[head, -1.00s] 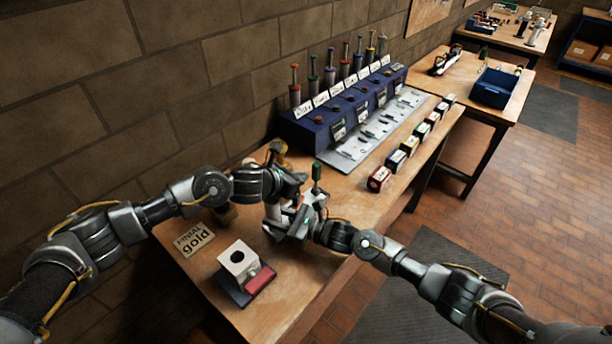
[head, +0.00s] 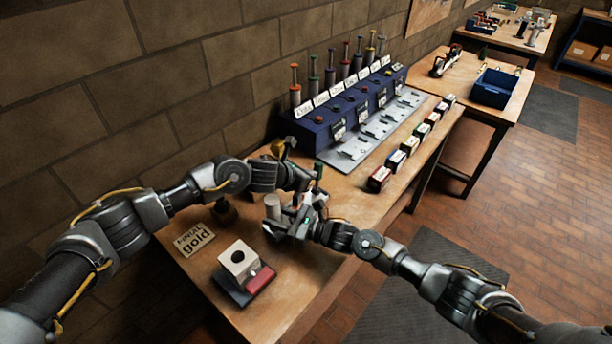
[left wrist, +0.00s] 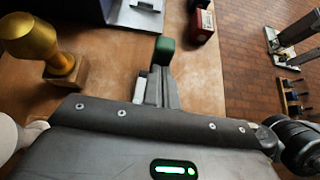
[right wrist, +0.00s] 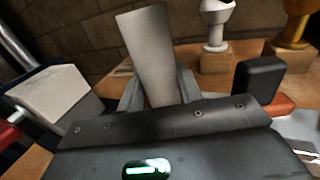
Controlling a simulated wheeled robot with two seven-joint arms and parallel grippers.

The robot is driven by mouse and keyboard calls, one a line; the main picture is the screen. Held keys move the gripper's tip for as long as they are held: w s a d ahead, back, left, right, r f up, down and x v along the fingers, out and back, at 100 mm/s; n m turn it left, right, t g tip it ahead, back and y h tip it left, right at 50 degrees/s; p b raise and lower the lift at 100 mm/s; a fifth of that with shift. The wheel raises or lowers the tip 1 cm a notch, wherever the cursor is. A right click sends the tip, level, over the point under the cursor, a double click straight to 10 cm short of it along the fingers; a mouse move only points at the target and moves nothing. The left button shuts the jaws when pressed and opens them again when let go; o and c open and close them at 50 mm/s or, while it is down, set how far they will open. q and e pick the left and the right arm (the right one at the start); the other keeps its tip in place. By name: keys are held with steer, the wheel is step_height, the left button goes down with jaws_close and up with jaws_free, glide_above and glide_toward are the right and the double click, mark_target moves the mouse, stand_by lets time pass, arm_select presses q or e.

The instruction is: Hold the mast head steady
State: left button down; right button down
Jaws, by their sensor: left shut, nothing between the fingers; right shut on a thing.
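My right gripper (head: 292,226) is shut on a pale grey cylinder (head: 272,206), which seems to be the mast head. In the right wrist view the cylinder (right wrist: 152,58) stands between the fingers, slightly tilted, widening at the top. My left gripper (head: 312,190) is shut and empty, up and right of the cylinder. In the left wrist view its fingers (left wrist: 158,88) are together, and a dark green handle-like thing (left wrist: 163,50) shows just beyond them; I cannot tell whether they touch. A gold finial (left wrist: 30,38) stands on a wooden block beside the left gripper. The cylinder's lower end is hidden.
A blue rack (head: 318,132) with several coloured-top posts stands along the wall. Several small boxes (head: 379,179) line the bench's right edge.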

mark_target(316, 166)
arm_select(q)
steer(key=shift+w+d+r+g+y, duration=0.25)
steer(key=shift+w+d+g+y, duration=0.15)
steer(key=shift+d+y, duration=0.1)
steer(key=shift+w+d+r+g+y, duration=0.2)
steer(key=shift+w+d+g+y, duration=0.1)
steer(key=shift+w+d+y, duration=0.15)
steer(key=shift+w+d, duration=0.2)
steer(key=shift+d, duration=0.1)
steer(key=w+d+f, duration=0.1)
steer(key=w+d, duration=0.3)
steer(key=shift+d+f, duration=0.25)
steer(key=shift+f, duration=0.1)
steer(key=shift+w, duration=0.1)
step_height(316, 166, up, 10)
steer(key=shift+s+a, duration=0.35)
